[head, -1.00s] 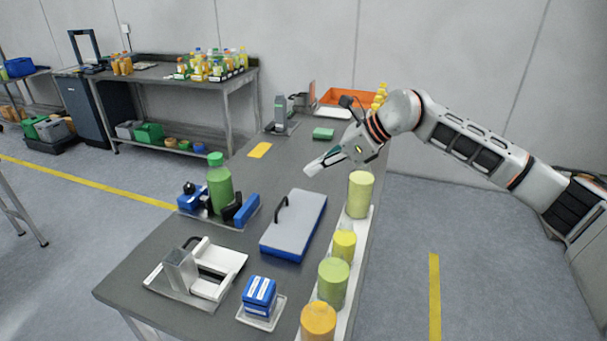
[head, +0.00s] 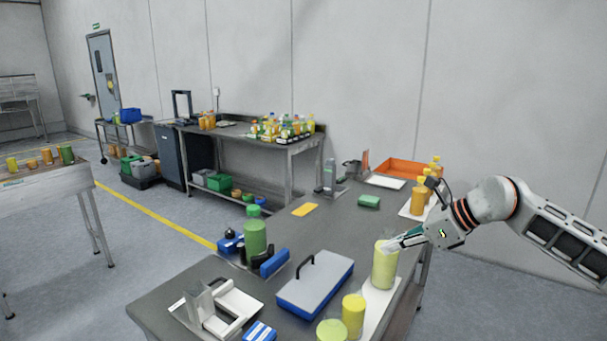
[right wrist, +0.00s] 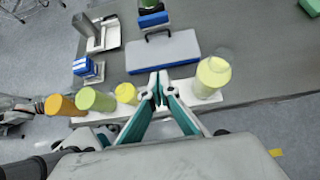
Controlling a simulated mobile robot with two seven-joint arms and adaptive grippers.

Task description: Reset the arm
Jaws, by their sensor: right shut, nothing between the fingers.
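My right gripper (head: 392,246) comes in from the right in the head view, in front of the upper part of the tall pale yellow-green cylinder (head: 383,271). In the right wrist view its fingers (right wrist: 160,92) are shut and empty. They point at the table, between the small yellow cylinder (right wrist: 126,93) and the tall pale bottle-like cylinder (right wrist: 212,74). I cannot tell that they touch either one. My left gripper is not in view.
The worktable (head: 228,265) holds a blue and grey case (head: 315,284), a green bottle (head: 255,236) in a blue fixture, and a white device (head: 212,309). An orange tray (head: 400,168) stands at the back. Several coloured cylinders line the right edge on a white strip (right wrist: 237,95).

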